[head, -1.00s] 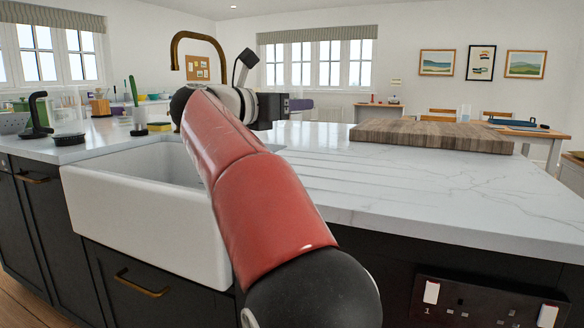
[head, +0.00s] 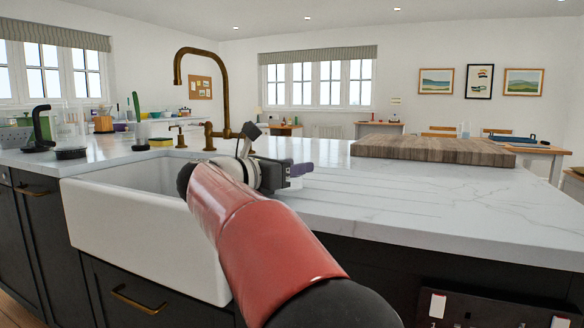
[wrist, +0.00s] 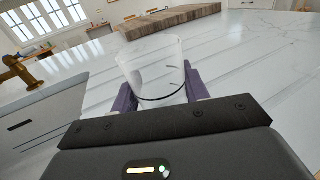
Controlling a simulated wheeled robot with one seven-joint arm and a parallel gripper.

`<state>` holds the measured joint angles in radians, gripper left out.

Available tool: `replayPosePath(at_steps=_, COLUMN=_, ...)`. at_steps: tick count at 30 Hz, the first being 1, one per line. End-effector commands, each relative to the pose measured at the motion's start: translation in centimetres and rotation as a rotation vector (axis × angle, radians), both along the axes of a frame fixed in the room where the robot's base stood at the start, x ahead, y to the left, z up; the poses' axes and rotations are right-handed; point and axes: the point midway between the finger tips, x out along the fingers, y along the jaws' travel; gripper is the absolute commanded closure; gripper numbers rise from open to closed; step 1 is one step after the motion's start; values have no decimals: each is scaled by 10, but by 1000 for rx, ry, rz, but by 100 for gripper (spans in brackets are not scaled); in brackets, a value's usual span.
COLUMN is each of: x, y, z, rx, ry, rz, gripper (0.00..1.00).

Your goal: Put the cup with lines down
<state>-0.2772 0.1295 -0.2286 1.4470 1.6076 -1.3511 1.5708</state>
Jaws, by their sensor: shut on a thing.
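My gripper (head: 300,171) is low over the white countertop (head: 430,205), just right of the sink, with the arm reaching forward. In the wrist view its purple fingers stand on both sides of a clear cup (wrist: 152,66), and they are shut on it. The cup looks upright and empty, with a dark ring near its base and a few small dark marks on its side. The grooved part of the countertop shows behind and through it. I cannot tell whether its base touches the surface. In the head view the cup cannot be made out.
A white sink (head: 145,235) with a brass tap (head: 226,105) is to the left. A thick wooden board (head: 432,150) lies on the countertop at the back right. A green-handled brush (head: 138,115) and a yellow sponge (head: 161,142) stand behind the sink. The grooved counter is otherwise clear.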

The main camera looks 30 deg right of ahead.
Motion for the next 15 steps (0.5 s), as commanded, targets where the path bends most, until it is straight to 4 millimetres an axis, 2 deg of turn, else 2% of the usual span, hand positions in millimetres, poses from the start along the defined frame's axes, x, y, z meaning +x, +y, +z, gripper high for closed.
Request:
replayPosePath(at_steps=2, x=0, y=0, z=-3, rx=0, ry=0, rz=0, gripper=79)
replayPosePath(at_steps=3, x=0, y=0, z=-2, rx=0, ry=0, rz=0, gripper=51)
replayPosePath(at_steps=7, x=0, y=0, z=-2, rx=0, ry=1, rz=0, gripper=34)
replayPosePath(at_steps=15, x=0, y=0, z=-1, rx=0, ry=1, rz=0, gripper=33)
